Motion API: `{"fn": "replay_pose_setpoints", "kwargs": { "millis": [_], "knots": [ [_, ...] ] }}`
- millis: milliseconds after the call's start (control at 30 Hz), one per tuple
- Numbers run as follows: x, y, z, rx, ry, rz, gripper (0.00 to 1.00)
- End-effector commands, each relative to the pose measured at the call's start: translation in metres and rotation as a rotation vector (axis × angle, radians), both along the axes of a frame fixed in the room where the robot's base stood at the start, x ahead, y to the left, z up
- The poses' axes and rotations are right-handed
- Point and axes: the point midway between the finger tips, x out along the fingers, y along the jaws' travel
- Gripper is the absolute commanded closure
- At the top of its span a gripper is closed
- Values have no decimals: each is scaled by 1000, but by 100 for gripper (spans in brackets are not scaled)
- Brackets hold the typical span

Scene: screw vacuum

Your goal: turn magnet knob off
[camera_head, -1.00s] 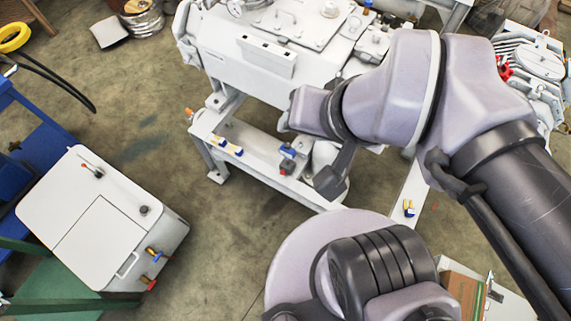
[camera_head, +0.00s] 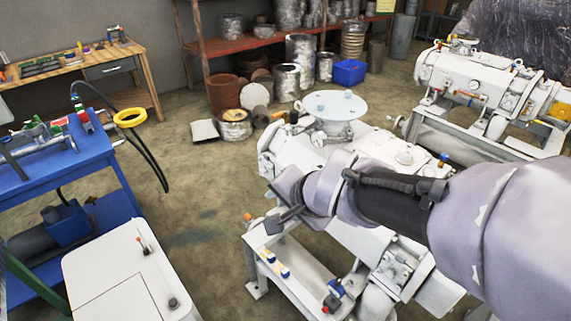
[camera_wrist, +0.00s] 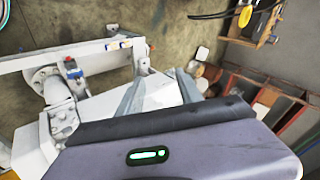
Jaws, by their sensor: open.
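I cannot tell for sure which part is the magnet knob. Small blue-and-yellow pieces (camera_head: 278,264) sit on the white frame of the vacuum machine (camera_head: 330,247) in the head view. A blue-and-red fitting (camera_head: 334,296) is lower on the same frame; a similar blue fitting (camera_wrist: 72,68) shows at left in the wrist view. My gripper (camera_head: 276,216) is above the frame's left end in the head view. In the wrist view my gripper (camera_wrist: 158,88) is open, its two fingers apart with nothing held between them. A white surface shows beyond and between the fingers.
A white cabinet (camera_head: 120,270) with a small lever and a dark knob stands at lower left. A blue bench (camera_head: 70,160) is behind it. A second white machine (camera_head: 490,90) stands at right. Floor between cabinet and machine is clear.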

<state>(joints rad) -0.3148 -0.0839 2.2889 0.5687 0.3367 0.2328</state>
Motion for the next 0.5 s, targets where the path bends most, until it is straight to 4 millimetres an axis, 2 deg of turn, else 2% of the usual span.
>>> {"fn": "replay_pose_setpoints", "kwargs": {
  "millis": [33, 67, 133, 167, 200, 267, 300, 367, 400, 467, 500],
  "knots": [
    [24, 32, -43, 20, 36, -40, 57],
    [39, 50, -67, 31, 43, -83, 57],
    [63, 88, -135, 27, 59, -193, 57],
    [67, 101, -168, 12, 62, -243, 57],
    [68, 114, -214, -18, 63, -312, 57],
    [58, 123, -287, -92, 47, -408, 57],
    [45, 122, -336, -157, 23, -469, 57],
    [16, 109, -403, -271, -29, -547, 57],
    [-5, 93, -441, -350, -77, -588, 57],
    [-37, 64, -485, -467, -159, -632, 57],
    [-56, 44, -506, -537, -214, -652, 57]
  ]
}}
